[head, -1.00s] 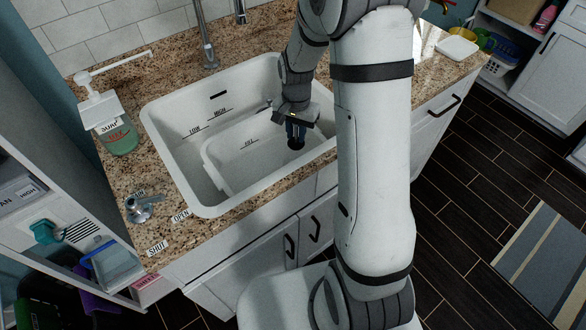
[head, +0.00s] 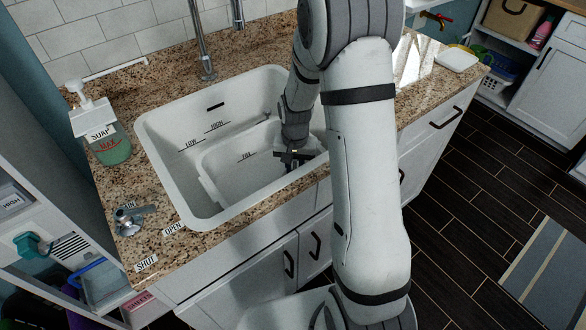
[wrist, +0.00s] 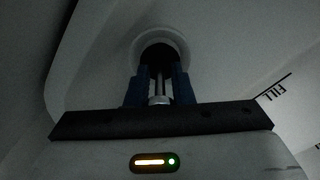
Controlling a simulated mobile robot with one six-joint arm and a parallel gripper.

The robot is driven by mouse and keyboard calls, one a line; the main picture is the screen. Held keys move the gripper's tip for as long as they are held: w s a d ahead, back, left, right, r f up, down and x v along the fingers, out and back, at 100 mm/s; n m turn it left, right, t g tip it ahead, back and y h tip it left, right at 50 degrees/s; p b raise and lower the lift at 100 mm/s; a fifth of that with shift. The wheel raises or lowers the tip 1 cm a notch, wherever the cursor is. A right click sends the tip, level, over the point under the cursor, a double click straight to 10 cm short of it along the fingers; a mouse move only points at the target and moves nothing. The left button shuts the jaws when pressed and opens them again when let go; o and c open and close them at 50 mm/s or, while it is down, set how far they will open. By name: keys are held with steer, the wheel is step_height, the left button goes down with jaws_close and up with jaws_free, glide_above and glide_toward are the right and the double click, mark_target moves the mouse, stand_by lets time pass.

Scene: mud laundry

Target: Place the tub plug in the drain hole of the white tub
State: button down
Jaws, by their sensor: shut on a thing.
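The white tub (head: 228,172), marked FILL, sits inside the larger white sink. My gripper (head: 293,167) reaches down into the tub near its right end. In the wrist view its blue fingers (wrist: 158,82) are shut on the pale metal stem of the tub plug. The plug's dark body (wrist: 158,53) lies past the fingertips, ringed by the pale round rim of the drain hole (wrist: 178,43). The hole's opening is hidden behind the plug. I cannot tell whether the plug is seated or just above the hole.
The sink (head: 165,150) has a raised rim around the tub. A soap bottle (head: 108,145) and a metal valve handle (head: 130,218) stand on the granite counter at left. A tall faucet (head: 203,50) stands behind the sink. My arm covers the right side of the sink.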

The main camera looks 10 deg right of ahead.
steer(key=shift+f, duration=0.55)
steer(key=c, duration=1.3)
jaws_free()
steer(key=shift+o, duration=0.2)
steer(key=shift+r, duration=0.15)
step_height(320, 180, up, 12)
steer(key=shift+f, duration=0.15)
steer(key=s+r, duration=0.2)
steer(key=s, duration=0.1)
steer(key=s+r+n+t, duration=0.1)
steer(key=s+r, duration=0.2)
steer(key=s+r+n, duration=0.1)
steer(key=s+r, duration=0.2)
steer(key=s, duration=0.1)
steer(key=shift+s+r, duration=0.1)
steer(key=shift+r, duration=0.1)
steer(key=s+r+n+t, duration=0.1)
steer(key=s+r+n, duration=0.1)
steer(key=s, duration=0.8)
steer(key=shift+s+a+r+n, duration=0.15)
steer(key=shift+a+r+n, duration=0.05)
steer(key=shift+n, duration=0.1)
